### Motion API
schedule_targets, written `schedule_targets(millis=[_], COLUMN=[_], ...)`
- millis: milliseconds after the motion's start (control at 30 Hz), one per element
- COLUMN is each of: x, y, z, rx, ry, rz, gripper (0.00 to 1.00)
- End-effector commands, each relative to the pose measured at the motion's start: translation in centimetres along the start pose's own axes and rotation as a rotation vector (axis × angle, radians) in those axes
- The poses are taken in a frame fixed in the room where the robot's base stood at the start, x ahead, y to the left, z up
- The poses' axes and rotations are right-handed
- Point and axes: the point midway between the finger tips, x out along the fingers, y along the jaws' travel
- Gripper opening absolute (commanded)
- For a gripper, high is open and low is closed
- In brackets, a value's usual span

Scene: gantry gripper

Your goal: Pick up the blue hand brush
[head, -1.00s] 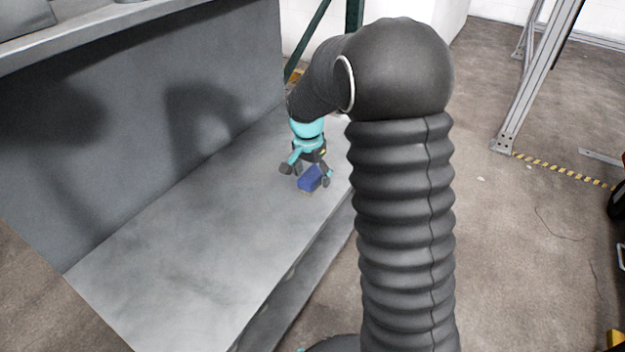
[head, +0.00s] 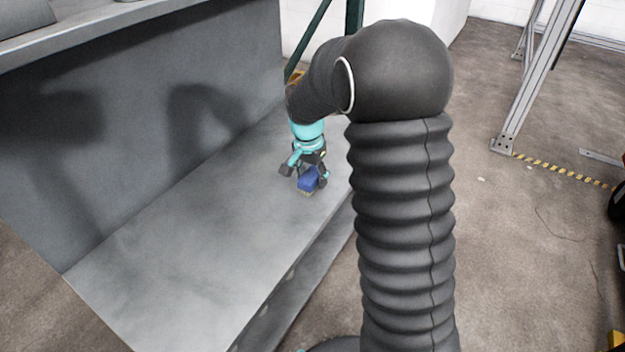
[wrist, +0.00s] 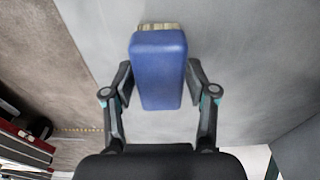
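The blue hand brush (head: 308,181) is on the grey bench surface below my gripper in the head view. In the wrist view the brush (wrist: 160,75) has a blue block-shaped body, with pale bristles showing at its far end. My gripper (head: 306,178) is open, with its dark fingers around the brush. In the wrist view my gripper (wrist: 160,85) has one finger on each side of the blue body, close to it. Small gaps seem to show at the sides. I cannot see the brush's underside.
The grey bench surface (head: 180,260) is otherwise clear, with a tall grey panel (head: 150,130) along its left side. A shelf edge (head: 120,40) runs above that panel. Metal frame posts (head: 530,85) stand on the floor at the right.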

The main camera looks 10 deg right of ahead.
Motion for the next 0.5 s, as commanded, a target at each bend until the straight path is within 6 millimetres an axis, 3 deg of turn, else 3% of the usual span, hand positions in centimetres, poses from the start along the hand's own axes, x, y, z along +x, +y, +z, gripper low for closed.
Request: schedule_targets(millis=[33, 133, 500], x=[0.00, 0.01, -0.40], y=[0.00, 0.00, 0.00], z=[0.00, 0.00, -0.06], rx=[0.000, 0.000, 0.000], ry=[0.000, 0.000, 0.000], rz=[0.000, 0.000, 0.000], gripper=[0.36, 0.11, 0.10])
